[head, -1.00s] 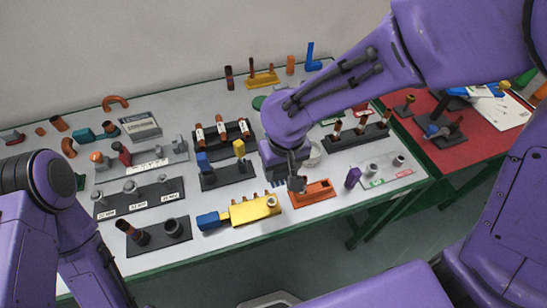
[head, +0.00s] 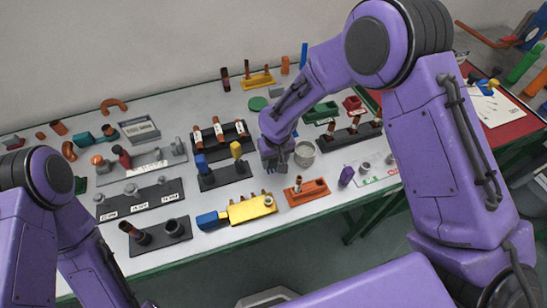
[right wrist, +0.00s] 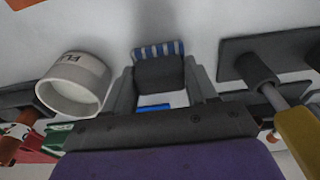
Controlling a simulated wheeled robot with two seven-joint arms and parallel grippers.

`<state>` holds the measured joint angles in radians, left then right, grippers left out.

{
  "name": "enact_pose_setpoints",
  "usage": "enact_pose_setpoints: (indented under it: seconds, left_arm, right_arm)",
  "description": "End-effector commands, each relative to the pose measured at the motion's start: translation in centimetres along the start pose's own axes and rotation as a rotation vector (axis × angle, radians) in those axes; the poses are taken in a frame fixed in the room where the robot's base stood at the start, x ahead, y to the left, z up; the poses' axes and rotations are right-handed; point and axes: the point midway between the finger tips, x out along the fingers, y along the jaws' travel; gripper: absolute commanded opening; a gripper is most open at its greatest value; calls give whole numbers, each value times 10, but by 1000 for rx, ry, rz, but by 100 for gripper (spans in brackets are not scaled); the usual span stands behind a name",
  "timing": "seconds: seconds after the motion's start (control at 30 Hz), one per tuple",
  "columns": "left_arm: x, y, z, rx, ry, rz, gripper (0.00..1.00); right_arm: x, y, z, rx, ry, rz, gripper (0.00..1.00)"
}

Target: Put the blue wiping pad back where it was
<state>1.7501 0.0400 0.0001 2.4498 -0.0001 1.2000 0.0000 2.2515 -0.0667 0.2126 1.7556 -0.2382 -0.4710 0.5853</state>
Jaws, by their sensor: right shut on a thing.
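My right gripper (head: 276,168) is over the grey table (head: 330,175), between the white cup (head: 304,153) and the black stand with blue and yellow blocks (head: 224,176). In the right wrist view, the gripper (right wrist: 161,80) is shut on a dark block with a blue-and-white striped edge, which looks like the wiping pad (right wrist: 158,68). A small bright blue patch also shows between the fingers, close to the palm. In the head view the pad is hidden by the gripper. My left arm is at the lower left; its gripper is out of view.
The cup (right wrist: 76,82) is just left of the fingers in the right wrist view; the stand's dark plate and yellow-handled post (right wrist: 297,135) are to the right. In the head view, a yellow block (head: 252,208) and an orange fixture (head: 306,192) are nearer the front edge.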

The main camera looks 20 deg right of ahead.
Motion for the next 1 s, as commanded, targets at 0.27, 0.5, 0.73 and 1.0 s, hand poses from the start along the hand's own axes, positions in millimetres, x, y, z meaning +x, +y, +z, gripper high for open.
enact_pose_setpoints:
  seconds: [0.27, 0.5, 0.73, 1.0]
  left_arm:
    - [1, 0, 0, 0, 0, 0, 64]
    - [1, 0, 0, 0, 0, 0, 64]
    - [6, 0, 2, 0, 0, 0, 64]
    - [13, 1, 5, 0, 0, 0, 64]
  right_arm:
    - [3, 0, 0, 1, 0, 0, 82]
    - [3, 0, 0, 1, 0, 0, 82]
    - [-28, 0, -1, 1, 6, -1, 82]
    - [-96, 0, -1, 1, 5, 0, 82]
